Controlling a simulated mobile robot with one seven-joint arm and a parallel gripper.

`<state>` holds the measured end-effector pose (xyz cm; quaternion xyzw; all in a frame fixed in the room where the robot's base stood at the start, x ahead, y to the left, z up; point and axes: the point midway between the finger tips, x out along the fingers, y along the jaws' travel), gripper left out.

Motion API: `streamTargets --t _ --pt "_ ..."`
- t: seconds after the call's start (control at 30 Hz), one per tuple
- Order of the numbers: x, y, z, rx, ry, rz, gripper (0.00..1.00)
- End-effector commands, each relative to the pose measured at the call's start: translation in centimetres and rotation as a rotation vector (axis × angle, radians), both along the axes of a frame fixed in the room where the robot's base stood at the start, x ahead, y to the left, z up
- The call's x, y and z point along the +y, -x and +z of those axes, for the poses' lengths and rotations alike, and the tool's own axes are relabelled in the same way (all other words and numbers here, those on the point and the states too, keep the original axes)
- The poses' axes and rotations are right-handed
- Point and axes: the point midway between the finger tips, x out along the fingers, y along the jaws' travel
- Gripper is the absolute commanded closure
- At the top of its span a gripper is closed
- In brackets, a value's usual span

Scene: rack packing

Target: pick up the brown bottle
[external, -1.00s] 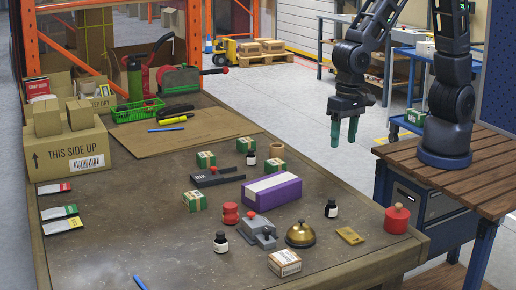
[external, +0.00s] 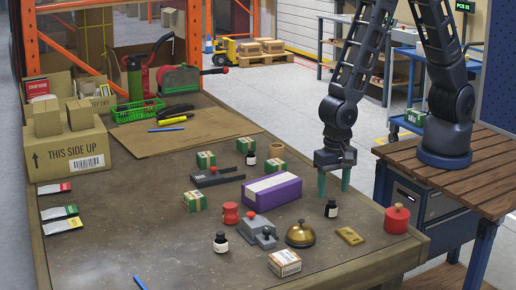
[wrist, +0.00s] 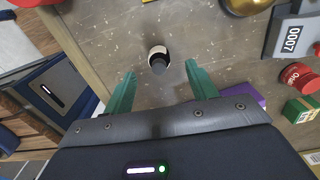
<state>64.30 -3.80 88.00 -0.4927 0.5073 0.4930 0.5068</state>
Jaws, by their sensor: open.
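A small dark bottle with a white label (external: 331,209) stands upright near the table's right edge; it looks nearly black. In the wrist view this bottle (wrist: 158,60) is seen from above, just beyond the gap between my fingertips. My gripper (external: 334,188) is open and empty, its green fingers pointing down above and slightly behind the bottle. In the wrist view my gripper (wrist: 162,82) has its fingers spread either side of the bottle's line, not touching it. Two similar dark bottles stand at the front (external: 220,243) and farther back (external: 250,159).
A brass bell (external: 300,234) and a purple box (external: 271,190) stand left of the bottle. A red canister (external: 396,219) and a yellow plate (external: 349,236) are to its right and front. The table edge is close on the right.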

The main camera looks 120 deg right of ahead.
Motion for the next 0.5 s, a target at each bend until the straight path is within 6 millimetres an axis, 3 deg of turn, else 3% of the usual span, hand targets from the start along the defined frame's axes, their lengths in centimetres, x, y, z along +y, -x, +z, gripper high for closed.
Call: streamTargets --t 0.17,0.5 --pt "-0.1 0.1 -0.8 0.001 0.0 0.0 0.43" --pt "-0.9 0.4 -4.6 0.001 -0.001 -0.002 0.43"
